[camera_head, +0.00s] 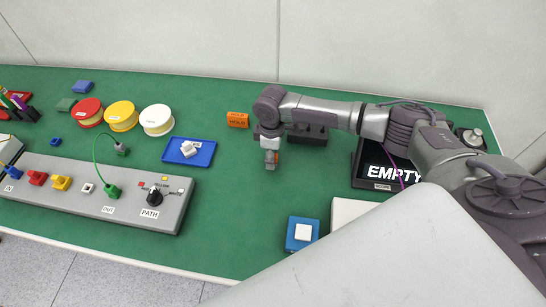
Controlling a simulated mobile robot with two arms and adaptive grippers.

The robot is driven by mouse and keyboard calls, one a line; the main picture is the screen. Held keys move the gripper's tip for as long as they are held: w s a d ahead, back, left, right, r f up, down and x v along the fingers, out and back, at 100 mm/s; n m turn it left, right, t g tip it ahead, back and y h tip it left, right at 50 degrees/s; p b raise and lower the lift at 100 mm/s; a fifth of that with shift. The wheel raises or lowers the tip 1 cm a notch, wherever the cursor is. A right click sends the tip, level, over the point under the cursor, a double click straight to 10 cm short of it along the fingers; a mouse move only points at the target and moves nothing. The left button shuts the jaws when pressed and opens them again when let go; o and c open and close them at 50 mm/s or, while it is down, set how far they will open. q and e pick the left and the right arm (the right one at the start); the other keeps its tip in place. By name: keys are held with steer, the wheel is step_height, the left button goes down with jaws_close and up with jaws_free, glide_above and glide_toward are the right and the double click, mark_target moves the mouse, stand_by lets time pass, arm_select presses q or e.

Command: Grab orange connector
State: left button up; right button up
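My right gripper (271,160) points down over the green table, right of the blue tray. A small orange patch shows at its fingertips; it looks like the orange connector (273,157), but it is mostly hidden by the fingers. I cannot tell whether the fingers are closed on it or only around it. An orange labelled block (237,120) lies behind and left of the gripper, apart from it. My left gripper is not in view.
A blue tray (203,157) holds a white piece. A grey panel (130,210) with coloured connectors stands at left; spools (121,116) sit behind it. The table's front middle is clear.

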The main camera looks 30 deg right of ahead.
jaws_close()
steer(key=shift+r, duration=0.55)
step_height(320, 180, up, 2)
steer(key=shift+w+r+b, duration=0.1)
steer(key=shift+r+b, duration=0.1)
steer(key=shift+b, duration=0.25)
steer(key=s+d+r+b, duration=0.1)
steer(key=s+d+r, duration=0.2)
steer(key=s+r, duration=0.4)
steer(key=s, duration=0.4)
steer(key=shift+s+d+r, duration=0.15)
steer(key=shift+d+r, duration=0.15)
